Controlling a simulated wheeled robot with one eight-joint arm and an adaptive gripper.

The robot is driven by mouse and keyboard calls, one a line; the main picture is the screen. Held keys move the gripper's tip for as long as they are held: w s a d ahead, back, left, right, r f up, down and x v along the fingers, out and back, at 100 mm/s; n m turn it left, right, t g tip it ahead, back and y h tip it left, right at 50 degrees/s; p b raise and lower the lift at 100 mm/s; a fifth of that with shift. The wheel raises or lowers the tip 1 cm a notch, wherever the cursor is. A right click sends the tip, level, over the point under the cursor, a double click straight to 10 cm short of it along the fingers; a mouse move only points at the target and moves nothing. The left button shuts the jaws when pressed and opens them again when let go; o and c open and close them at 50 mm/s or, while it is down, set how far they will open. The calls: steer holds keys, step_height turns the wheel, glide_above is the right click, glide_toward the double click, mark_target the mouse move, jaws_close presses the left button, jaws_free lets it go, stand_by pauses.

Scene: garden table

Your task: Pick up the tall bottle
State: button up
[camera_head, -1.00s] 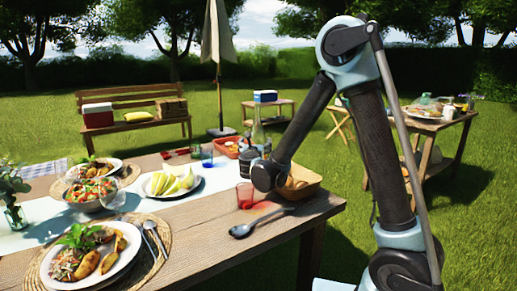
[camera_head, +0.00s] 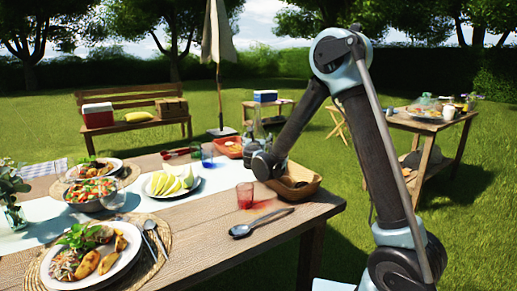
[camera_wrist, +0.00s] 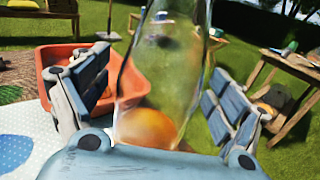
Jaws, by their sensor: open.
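The tall bottle (camera_wrist: 160,80) is clear glass and stands upright between the two fingers of my gripper (camera_wrist: 158,68) in the wrist view. The fingers are spread, with a gap on each side of the glass. An orange round shape shows through its lower part; I cannot tell whether it is inside or behind. The bottle's top is cut off there. In the head view the bottle (camera_head: 257,128) stands at the table's far edge, its lower part hidden by my gripper and wrist.
A red-orange tray (camera_wrist: 48,62) lies close beside the bottle. A brown basket (camera_head: 296,187), a red glass (camera_head: 244,195), a blue glass (camera_head: 207,154) and a plate of yellow slices (camera_head: 196,184) are nearby. A dark spoon (camera_head: 262,223) lies at the front right.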

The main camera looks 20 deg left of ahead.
steer(key=c, duration=1.8)
steer(key=shift+r, duration=0.15)
